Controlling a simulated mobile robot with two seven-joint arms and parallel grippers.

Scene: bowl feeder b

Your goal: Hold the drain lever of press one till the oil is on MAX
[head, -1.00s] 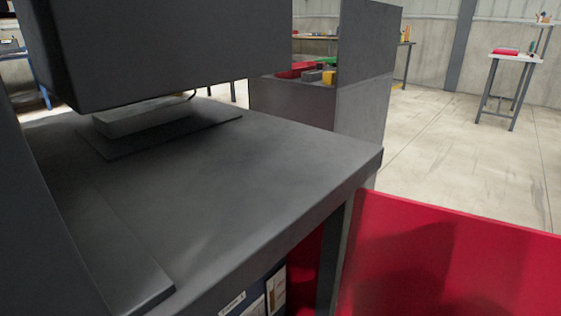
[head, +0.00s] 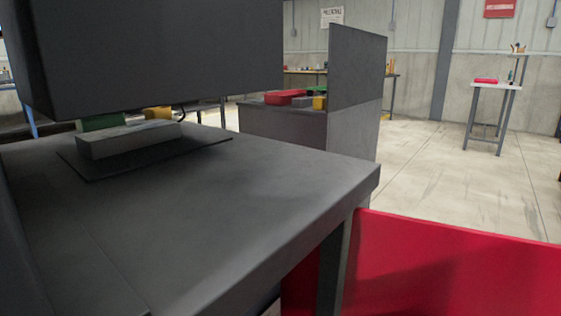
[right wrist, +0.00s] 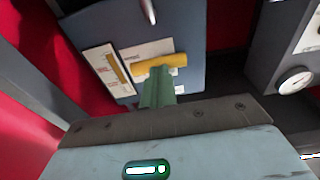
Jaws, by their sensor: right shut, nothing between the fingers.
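In the right wrist view my right gripper (right wrist: 157,88) is shut and empty, its green fingers pointing at a blue-grey oil unit (right wrist: 185,28). A yellow bar (right wrist: 160,63), which looks like the drain lever's handle, lies across the fingertips; I cannot tell whether they touch it. Left of it is a pale plate with an amber strip (right wrist: 117,69), which looks like the oil gauge. Its marks are too small to read. In the head view the press (head: 160,55) overhangs a dark table (head: 230,195). My left gripper is in neither view.
A round dial (right wrist: 295,80) sits on a grey housing at the right of the wrist view. Red panels (head: 450,262) stand beside the table. Behind are a cabinet with red and yellow items (head: 285,97) and a small bench (head: 495,87). The floor (head: 420,155) between is clear.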

